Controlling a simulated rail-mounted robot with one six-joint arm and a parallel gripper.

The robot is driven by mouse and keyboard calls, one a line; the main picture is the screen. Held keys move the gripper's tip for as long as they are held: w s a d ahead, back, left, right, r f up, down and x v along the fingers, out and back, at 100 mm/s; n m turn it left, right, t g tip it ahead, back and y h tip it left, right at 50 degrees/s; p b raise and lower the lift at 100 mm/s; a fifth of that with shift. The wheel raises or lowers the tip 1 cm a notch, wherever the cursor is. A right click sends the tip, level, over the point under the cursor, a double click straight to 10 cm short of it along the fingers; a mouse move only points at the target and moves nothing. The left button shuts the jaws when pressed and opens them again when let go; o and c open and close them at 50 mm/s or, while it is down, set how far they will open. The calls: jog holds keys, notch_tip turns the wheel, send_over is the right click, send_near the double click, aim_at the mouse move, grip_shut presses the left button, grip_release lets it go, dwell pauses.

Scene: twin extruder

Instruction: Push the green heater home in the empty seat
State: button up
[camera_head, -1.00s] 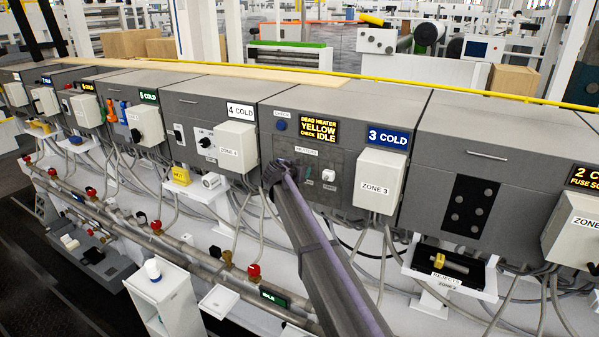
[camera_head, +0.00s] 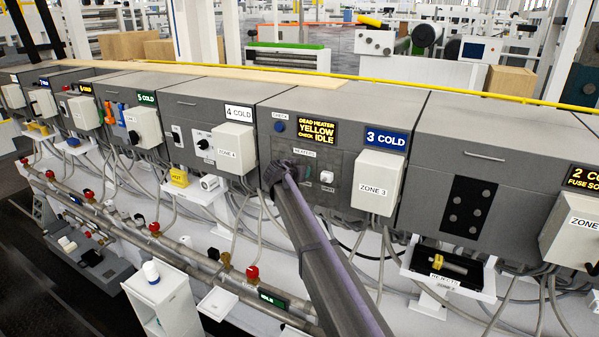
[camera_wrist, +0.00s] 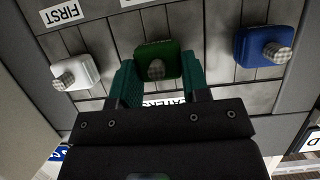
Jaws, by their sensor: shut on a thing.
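The green heater (camera_wrist: 156,63) is a rounded green block with a grey knob, in the wrist view. It stands at the panel between a white heater (camera_wrist: 75,72) on the left and a blue heater (camera_wrist: 264,47) on the right. My gripper (camera_wrist: 157,76) is shut on it, with one teal finger on each side. The seat behind it is hidden, and I cannot tell how deep it sits. In the head view my gripper (camera_head: 298,172) is at the heater panel (camera_head: 340,160); the white heater (camera_head: 327,176) shows just to its right.
The Zone 3 box (camera_head: 379,183) juts out right of the panel, and the Zone 4 box (camera_head: 235,148) stands to the left. Cables hang below, and a tray (camera_head: 440,268) stands lower right.

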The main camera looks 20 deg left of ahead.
jog(key=shift+w, duration=0.1)
jog(key=o, duration=0.9)
jog(key=p+v, duration=0.4)
jog(key=v, duration=0.6)
jog(key=shift+s+r, duration=0.1)
jog(key=shift+s, duration=0.3)
